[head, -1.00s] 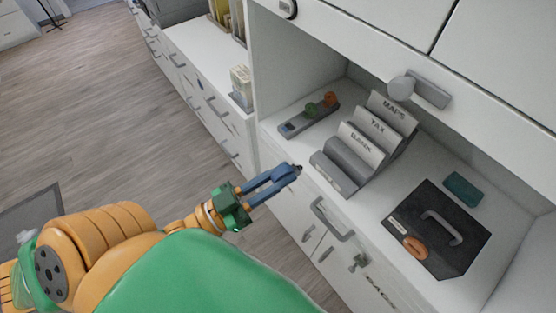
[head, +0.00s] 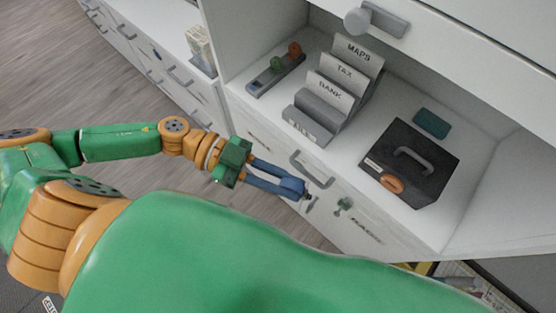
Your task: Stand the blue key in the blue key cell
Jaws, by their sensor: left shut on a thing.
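My left gripper (head: 300,190) reaches in from the left, in front of the desk's drawer fronts. Its long blue fingers are shut on the blue key (head: 293,186), of which little shows; a small grey and dark piece sticks out past the fingertips. The grey key rack (head: 275,76) lies on the desk shelf at the back left. A green key (head: 277,63) and an orange key (head: 294,49) stand in it. The blue key cell (head: 254,87) is at its near left end and looks empty. My right gripper is out of view.
A file sorter (head: 312,127) marked MAPS, TAX and BANK stands right of the rack. A black box (head: 432,165) with a grey handle and orange latch sits further right, near a teal block (head: 432,123).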

